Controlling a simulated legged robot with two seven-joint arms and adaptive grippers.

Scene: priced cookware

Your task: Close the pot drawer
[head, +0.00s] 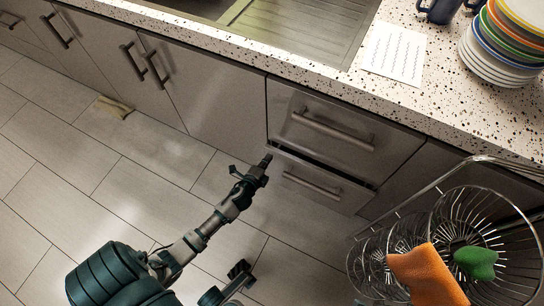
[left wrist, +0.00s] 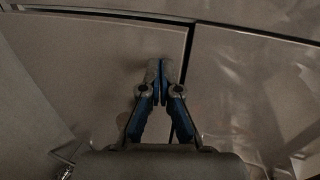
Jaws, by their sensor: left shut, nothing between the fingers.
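The lower drawer (head: 345,197) under the counter stands slightly out, with a dark gap along its top edge; what is inside is hidden. Its bar handle (head: 312,184) is on its front. The upper drawer (head: 290,112) above it looks flush. My left gripper (head: 267,160) is shut and empty, beside the left end of the lower drawer's top edge; I cannot tell if it touches. In the left wrist view its blue fingers (left wrist: 160,68) are together before grey panels with a dark seam. A dark part of mine at the bottom may be the right gripper, unclear.
A wire rack (head: 376,265) with an orange cloth (head: 428,275) and a green item (head: 476,262) stands at the lower right, close to the drawers. Stacked plates (head: 490,60) and a paper (head: 394,52) lie on the speckled counter. A beige cloth (head: 114,107) lies on the otherwise open tile floor.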

